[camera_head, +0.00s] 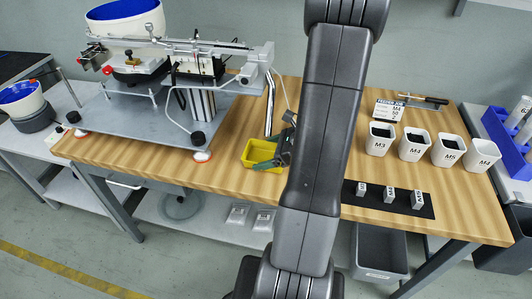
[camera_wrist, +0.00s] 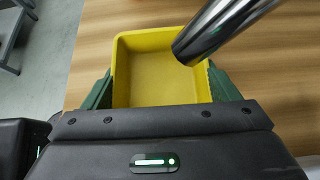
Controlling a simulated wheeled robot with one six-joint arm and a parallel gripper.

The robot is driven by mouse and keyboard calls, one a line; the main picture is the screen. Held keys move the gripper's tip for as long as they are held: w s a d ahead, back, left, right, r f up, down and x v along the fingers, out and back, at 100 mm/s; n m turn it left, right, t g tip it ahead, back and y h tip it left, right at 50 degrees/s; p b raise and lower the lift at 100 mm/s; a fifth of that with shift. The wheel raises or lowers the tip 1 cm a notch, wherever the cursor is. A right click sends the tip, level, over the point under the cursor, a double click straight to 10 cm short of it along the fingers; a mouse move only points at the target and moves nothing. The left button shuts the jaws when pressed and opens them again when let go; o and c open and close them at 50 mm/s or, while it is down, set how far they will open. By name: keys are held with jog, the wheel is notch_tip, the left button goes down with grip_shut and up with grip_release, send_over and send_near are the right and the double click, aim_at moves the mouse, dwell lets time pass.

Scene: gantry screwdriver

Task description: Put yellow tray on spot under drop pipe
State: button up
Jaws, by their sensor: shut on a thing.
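The yellow tray (camera_head: 258,152) is on or just above the wooden table, left of my arm in the head view. In the wrist view the yellow tray (camera_wrist: 160,75) looks empty, with green fingers on both of its sides. My gripper (camera_wrist: 158,92) is shut on the tray. In the head view my gripper (camera_head: 283,150) is partly hidden by my arm. The shiny drop pipe (camera_head: 269,103) comes down from the feeder machine just behind the tray. In the wrist view the drop pipe (camera_wrist: 215,30) reaches over the tray's right part. The spot itself cannot be made out.
The feeder machine on its grey plate (camera_head: 130,115) fills the table's left. Cups M3 (camera_head: 379,140), M4 (camera_head: 413,147) and others stand at the right, near a black mat (camera_head: 410,208) with small labelled blocks. The wood in front of the tray is clear.

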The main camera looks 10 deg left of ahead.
jog(key=o, duration=1)
jog(key=shift+r, duration=0.15)
jog(key=p+v, duration=0.1)
jog(key=v, duration=1.1)
jog(key=shift+p, duration=0.4)
